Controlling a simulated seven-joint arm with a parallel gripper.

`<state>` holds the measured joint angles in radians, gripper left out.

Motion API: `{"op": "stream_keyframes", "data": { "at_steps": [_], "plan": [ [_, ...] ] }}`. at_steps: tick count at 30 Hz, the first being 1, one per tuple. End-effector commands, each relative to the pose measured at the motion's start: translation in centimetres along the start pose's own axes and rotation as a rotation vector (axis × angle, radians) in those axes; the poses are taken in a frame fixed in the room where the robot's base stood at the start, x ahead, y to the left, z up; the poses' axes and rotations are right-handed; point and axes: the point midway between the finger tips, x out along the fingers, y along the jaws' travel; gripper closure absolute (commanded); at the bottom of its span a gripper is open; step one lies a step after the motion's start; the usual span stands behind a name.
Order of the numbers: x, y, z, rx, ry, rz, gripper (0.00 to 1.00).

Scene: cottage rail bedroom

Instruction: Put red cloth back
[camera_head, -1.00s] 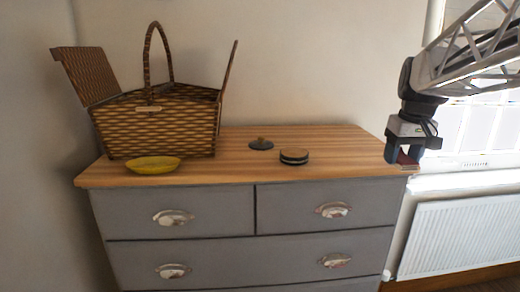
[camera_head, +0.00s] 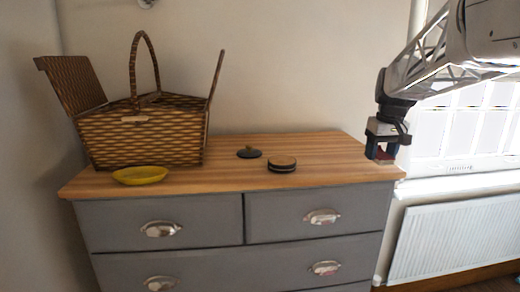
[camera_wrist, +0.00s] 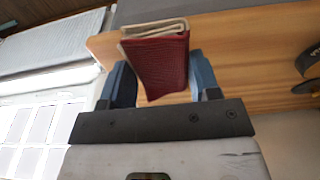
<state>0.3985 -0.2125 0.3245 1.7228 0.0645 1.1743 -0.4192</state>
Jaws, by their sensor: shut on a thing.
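The red cloth (camera_wrist: 158,64) is a flat, folded dark-red piece with a textured face and a pale edge, rather like a wallet. My gripper (camera_head: 381,153) is shut on it, with blue fingers on either side in the wrist view (camera_wrist: 166,78). In the head view, only a small red patch of the cloth (camera_head: 384,154) shows between the fingers, over the right end of the dresser top. I cannot tell whether the cloth touches the wood. A woven picnic basket (camera_head: 140,135) stands at the left of the top, with both lid flaps raised. Its inside is hidden.
The wooden dresser top (camera_head: 325,155) is clear between the gripper and a round dark-sided tin (camera_head: 282,165). A small dark lid with a knob (camera_head: 249,153) lies behind it. A yellow dish (camera_head: 140,176) sits before the basket. A radiator (camera_head: 450,240) is at right.

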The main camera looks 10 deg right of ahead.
Motion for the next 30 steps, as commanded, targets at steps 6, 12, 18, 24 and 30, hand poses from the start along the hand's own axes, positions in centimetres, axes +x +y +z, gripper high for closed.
{"op": "stream_keyframes", "data": {
  "at_steps": [6, 12, 18, 24, 30],
  "plan": [
    [0.8, 1.1, -2.8, 0.000, -0.001, 0.000, 0.62],
    [1.4, 2.1, -5.2, 0.000, -0.001, 0.000, 0.62],
    [1.6, 2.6, -6.4, 0.000, 0.000, 0.000, 0.62],
    [1.7, 2.7, -6.7, 0.000, 0.000, 0.000, 0.62],
    [1.7, 2.6, -6.6, 0.000, 0.000, 0.000, 0.62]
  ]
}}
